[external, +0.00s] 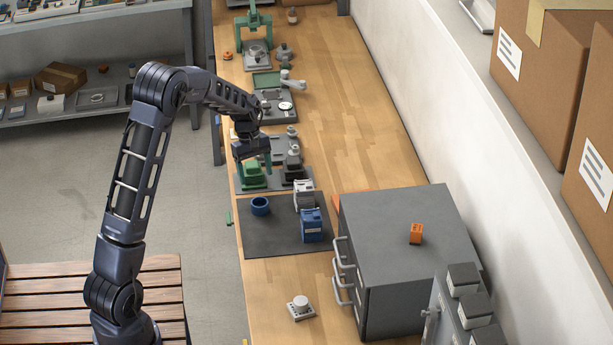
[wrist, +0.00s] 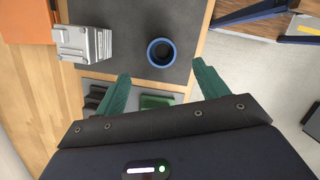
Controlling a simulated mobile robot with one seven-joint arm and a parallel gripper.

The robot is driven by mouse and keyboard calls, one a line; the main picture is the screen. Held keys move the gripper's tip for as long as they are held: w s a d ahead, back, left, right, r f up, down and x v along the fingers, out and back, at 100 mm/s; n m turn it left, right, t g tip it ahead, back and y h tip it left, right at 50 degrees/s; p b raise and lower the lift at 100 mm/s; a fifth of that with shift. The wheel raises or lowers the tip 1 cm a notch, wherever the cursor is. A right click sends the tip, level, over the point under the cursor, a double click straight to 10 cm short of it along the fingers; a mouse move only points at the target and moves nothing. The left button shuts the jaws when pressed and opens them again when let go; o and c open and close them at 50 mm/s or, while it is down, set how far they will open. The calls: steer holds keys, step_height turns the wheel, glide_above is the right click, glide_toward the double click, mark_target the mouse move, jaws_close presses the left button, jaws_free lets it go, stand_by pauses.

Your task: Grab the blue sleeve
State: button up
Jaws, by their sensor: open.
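The blue sleeve (external: 260,207) is a short round ring standing upright on a dark grey mat (external: 270,238), near the mat's left edge. It shows in the wrist view at the top middle (wrist: 161,67), with its hollow top facing the camera. My gripper (external: 254,164) has green fingers and is open and empty. It is above the bench, just behind the sleeve in the external view. In the wrist view the sleeve lies beyond the fingertips (wrist: 161,70), roughly centred between them, and apart from both.
A grey-white block (external: 303,194) and a blue block (external: 312,226) stand on the mat right of the sleeve. A green block (external: 252,177) and dark parts sit on a plate below my gripper. A grey drawer cabinet (external: 415,215) stands to the right.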

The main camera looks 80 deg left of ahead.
mark_target(260, 202)
steer(key=shift+s+a+x, duration=0.1)
steer(key=shift+a+x, duration=0.05)
steer(key=shift+x, duration=1.75)
steer(key=shift+s+a+x, duration=0.1)
steer(key=shift+a+x, duration=0.05)
steer(key=shift+x, duration=1.7)
steer(key=shift+s+a+x, duration=0.1)
steer(key=shift+a+x, duration=0.05)
steer(key=shift+x, duration=1.75)
steer(key=shift+f, duration=0.1)
steer(key=c, duration=1.1)
steer(key=shift+w, duration=0.1)
